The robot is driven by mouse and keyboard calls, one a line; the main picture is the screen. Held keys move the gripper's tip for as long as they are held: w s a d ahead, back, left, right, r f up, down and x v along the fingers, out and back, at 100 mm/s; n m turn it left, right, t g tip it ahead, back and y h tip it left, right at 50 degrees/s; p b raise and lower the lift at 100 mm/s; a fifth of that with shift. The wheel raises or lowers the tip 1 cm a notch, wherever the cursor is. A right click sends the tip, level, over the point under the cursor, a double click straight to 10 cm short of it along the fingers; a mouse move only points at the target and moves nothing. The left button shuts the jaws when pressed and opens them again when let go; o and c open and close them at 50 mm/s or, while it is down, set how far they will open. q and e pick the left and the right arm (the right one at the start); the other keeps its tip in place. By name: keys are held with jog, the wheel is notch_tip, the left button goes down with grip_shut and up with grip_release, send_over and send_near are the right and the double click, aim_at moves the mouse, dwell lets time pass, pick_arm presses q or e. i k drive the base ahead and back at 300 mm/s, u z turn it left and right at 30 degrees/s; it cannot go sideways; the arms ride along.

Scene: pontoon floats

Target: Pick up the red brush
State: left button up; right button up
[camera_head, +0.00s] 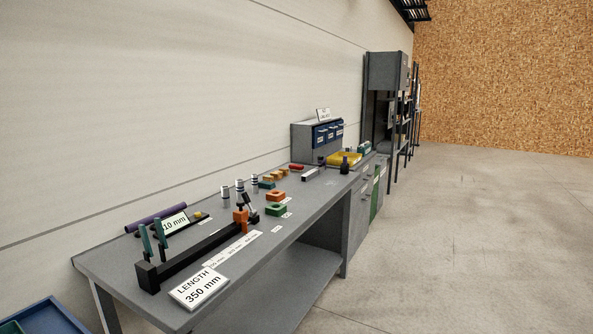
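A small red item (296,167) lies on the grey workbench (318,205), towards its back edge and near the blue-drawer cabinet. It is too small to tell for sure whether it is the red brush. Neither of my grippers shows in the view.
A cabinet with blue drawers (317,140) and a yellow tray (344,158) are farther back. The concrete floor (450,240) at right is clear.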

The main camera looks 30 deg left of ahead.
aim_at(296, 168)
jog(key=z, duration=0.3)
jog(key=i, duration=1.3)
jog(key=z, duration=0.3)
jog(key=i, duration=2.5)
jog(key=u, duration=0.55)
jog(key=i, duration=1.35)
jog(key=u, duration=0.75)
